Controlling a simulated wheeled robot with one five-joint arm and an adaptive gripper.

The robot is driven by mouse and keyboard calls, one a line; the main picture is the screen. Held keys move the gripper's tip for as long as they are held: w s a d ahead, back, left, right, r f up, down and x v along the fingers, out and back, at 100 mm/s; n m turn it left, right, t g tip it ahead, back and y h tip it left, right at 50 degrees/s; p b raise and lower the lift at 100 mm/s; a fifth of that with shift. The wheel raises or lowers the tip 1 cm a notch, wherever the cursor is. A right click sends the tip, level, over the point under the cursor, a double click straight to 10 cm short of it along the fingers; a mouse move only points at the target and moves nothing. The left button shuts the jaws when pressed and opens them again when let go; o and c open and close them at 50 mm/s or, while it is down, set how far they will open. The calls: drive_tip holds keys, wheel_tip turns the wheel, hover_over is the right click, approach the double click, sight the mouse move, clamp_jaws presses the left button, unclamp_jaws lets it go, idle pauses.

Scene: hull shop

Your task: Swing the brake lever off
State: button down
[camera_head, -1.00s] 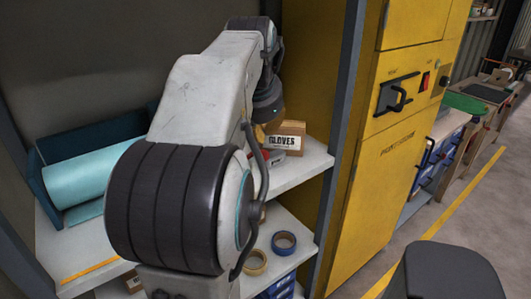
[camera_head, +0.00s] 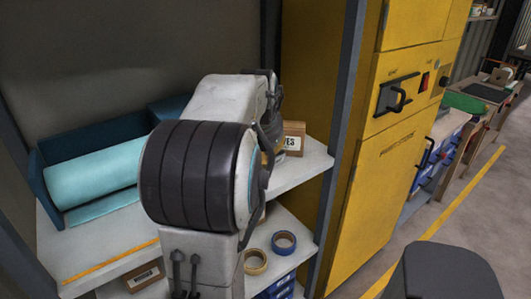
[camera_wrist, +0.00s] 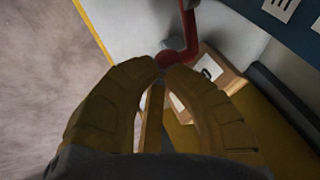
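A black lever handle (camera_head: 395,97) is set on a dark plate on the yellow cabinet (camera_head: 370,190) in the head view. The label above it is too small to read, so I cannot tell that it is the brake lever. My gripper (camera_wrist: 162,68) shows in the wrist view with its two fingertips close together and nothing clearly held. A red rod with a rounded end (camera_wrist: 187,25) shows just beyond the fingertips; I cannot tell whether they touch. In the head view my arm hides my gripper.
A blue tray (camera_head: 50,160) with a teal roll (camera_head: 95,182) lies on the shelf (camera_head: 110,262). A gloves box (camera_head: 293,139) stands behind my arm. Tape rolls (camera_head: 284,243) lie on the lower shelf. A grey post (camera_head: 345,110) borders the cabinet. Floor at right is partly open.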

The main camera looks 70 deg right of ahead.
drive_tip(key=shift+s+d+f+b, duration=0.1)
drive_tip(key=shift+d+f+b, duration=0.15)
drive_tip(key=shift+f, duration=0.25)
drive_tip(key=shift+s+d+f+b, duration=0.1)
drive_tip(key=shift+d+f+b, duration=0.05)
drive_tip(key=shift+f+b, duration=0.25)
drive_tip(key=shift+p, duration=0.3)
